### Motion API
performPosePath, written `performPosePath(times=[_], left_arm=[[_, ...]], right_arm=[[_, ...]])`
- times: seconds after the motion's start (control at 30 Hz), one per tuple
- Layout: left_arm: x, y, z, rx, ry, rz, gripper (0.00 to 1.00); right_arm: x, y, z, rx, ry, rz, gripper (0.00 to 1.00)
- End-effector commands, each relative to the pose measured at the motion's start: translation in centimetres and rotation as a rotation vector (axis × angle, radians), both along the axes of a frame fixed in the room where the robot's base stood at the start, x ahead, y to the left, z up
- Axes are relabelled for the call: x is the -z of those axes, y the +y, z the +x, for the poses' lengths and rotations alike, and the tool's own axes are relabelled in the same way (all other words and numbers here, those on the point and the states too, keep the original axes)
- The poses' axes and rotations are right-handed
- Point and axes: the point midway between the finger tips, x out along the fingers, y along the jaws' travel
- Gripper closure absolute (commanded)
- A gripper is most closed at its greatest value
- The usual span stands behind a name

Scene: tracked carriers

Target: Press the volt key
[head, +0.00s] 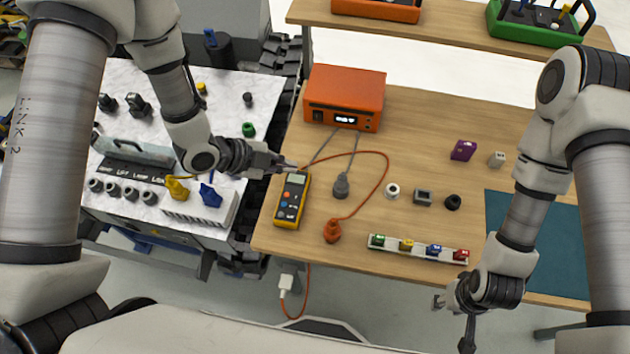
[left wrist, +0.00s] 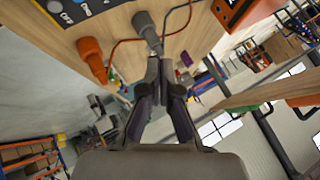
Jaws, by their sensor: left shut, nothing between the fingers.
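A yellow and black multimeter (head: 292,200) lies on the wooden table near its left edge, with a small display at its top and several coloured keys below. Part of its key face (left wrist: 75,12) shows at the top left of the left wrist view; the volt key's label is too small to make out. My left gripper (head: 289,166) is shut and empty, its tips just above the display end of the multimeter. Its fingers also show in the left wrist view (left wrist: 160,70). My right gripper (head: 452,318) is open and empty, beyond the table's front edge.
An orange power box (head: 345,97) stands behind the multimeter. A grey plug (head: 341,187) and an orange plug (head: 332,231) with cables lie to its right. A strip of coloured blocks (head: 419,250) lies near the front edge. A tracked carrier (head: 150,75) stands left.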

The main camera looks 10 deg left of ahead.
Motion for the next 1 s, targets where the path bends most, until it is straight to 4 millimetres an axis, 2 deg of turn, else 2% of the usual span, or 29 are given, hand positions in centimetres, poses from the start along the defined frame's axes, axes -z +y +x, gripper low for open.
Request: performPosePath(times=[0.3, 0.47, 1.0], left_arm=[[0.0, 0.0, 0.0, -0.002, 0.001, 0.0, 1.0], [0.8, 0.0, 0.0, -0.002, 0.003, 0.0, 1.0], [8.2, 0.2, -0.1, -0.004, 0.002, 0.0, 1.0]], right_arm=[[0.0, 0.0, -0.1, -0.003, 0.002, 0.0, 0.6], [0.6, 0.0, -0.1, -0.002, 0.002, 0.0, 0.6], [6.3, 0.1, -0.1, -0.002, 0.002, 0.0, 0.6]])
